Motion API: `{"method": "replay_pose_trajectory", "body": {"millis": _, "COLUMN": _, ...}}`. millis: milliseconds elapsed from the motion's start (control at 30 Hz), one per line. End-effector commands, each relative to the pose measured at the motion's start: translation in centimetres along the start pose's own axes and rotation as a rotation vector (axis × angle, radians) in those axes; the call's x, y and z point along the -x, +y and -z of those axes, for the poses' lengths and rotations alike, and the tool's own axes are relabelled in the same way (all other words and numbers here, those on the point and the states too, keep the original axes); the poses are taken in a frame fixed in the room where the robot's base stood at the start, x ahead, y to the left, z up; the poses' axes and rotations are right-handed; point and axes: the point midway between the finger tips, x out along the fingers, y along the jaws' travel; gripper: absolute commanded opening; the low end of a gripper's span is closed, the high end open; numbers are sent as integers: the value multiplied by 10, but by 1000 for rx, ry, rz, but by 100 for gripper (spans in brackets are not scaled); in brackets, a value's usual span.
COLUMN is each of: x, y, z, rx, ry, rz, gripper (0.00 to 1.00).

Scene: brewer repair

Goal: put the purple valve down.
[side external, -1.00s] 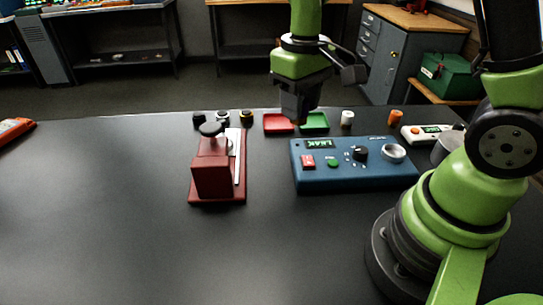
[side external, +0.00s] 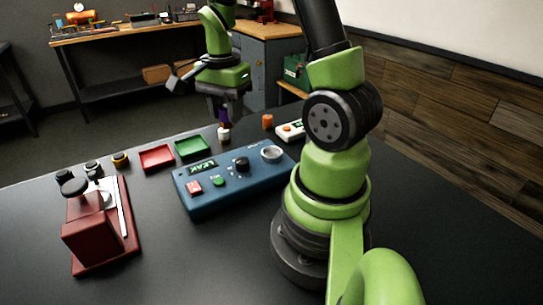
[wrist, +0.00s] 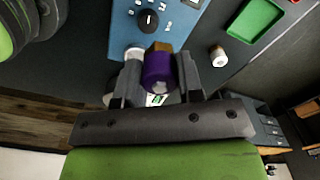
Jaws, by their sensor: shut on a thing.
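My gripper (wrist: 160,78) is shut on the purple valve (wrist: 158,70), which sits between the fingers in the wrist view with a brownish-orange end showing. In the side view my gripper (side external: 225,108) points down near the far edge of the table, right of the green tray. Only a little of the purple valve (side external: 225,116) shows there below the jaws. A small white cylinder (side external: 224,134) appears just below it in the picture; in the wrist view the white cylinder (wrist: 218,57) lies to the right of the fingers, apart from them.
The blue leak tester (side external: 235,182) stands in front of my gripper. A red tray (side external: 157,158) and a green tray (side external: 194,148) lie left of it. An orange cylinder (side external: 267,121) and a white device (side external: 291,131) are to the right. A red fixture (side external: 92,235) stands front left.

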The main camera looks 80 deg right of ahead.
Motion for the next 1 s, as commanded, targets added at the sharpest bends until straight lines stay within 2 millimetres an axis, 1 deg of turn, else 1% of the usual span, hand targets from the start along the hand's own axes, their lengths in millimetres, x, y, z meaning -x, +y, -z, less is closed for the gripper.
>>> {"method": "replay_pose_trajectory", "body": {"millis": 33, "x": -1, "y": 8, "z": 14, "rx": -167, "ry": 0, "rz": -1, "gripper": 3}}
{"method": "replay_pose_trajectory", "body": {"millis": 100, "x": -3, "y": 18, "z": 29, "rx": -403, "ry": 0, "rz": -1, "gripper": 3}}
{"method": "replay_pose_trajectory", "body": {"millis": 200, "x": -5, "y": 33, "z": 48, "rx": -711, "ry": 0, "rz": -1, "gripper": 3}}
{"method": "replay_pose_trajectory", "body": {"millis": 300, "x": -7, "y": 46, "z": 62, "rx": -963, "ry": 0, "rz": 0, "gripper": 3}}
{"method": "replay_pose_trajectory", "body": {"millis": 400, "x": -8, "y": 56, "z": 71, "rx": -1146, "ry": 0, "rz": 0, "gripper": 3}}
{"method": "replay_pose_trajectory", "body": {"millis": 500, "x": -9, "y": 62, "z": 76, "rx": -1256, "ry": 0, "rz": 0, "gripper": 3}}
{"method": "replay_pose_trajectory", "body": {"millis": 600, "x": -9, "y": 64, "z": 78, "rx": -1305, "ry": 1, "rz": 0, "gripper": 3}}
{"method": "replay_pose_trajectory", "body": {"millis": 867, "x": -9, "y": 64, "z": 78, "rx": -1310, "ry": 1, "rz": 0, "gripper": 3}}
{"method": "replay_pose_trajectory", "body": {"millis": 933, "x": -12, "y": 64, "z": 78, "rx": -1309, "ry": 1, "rz": -2, "gripper": 3}}
{"method": "replay_pose_trajectory", "body": {"millis": 1000, "x": -22, "y": 65, "z": 77, "rx": -1309, "ry": 0, "rz": -7, "gripper": 3}}
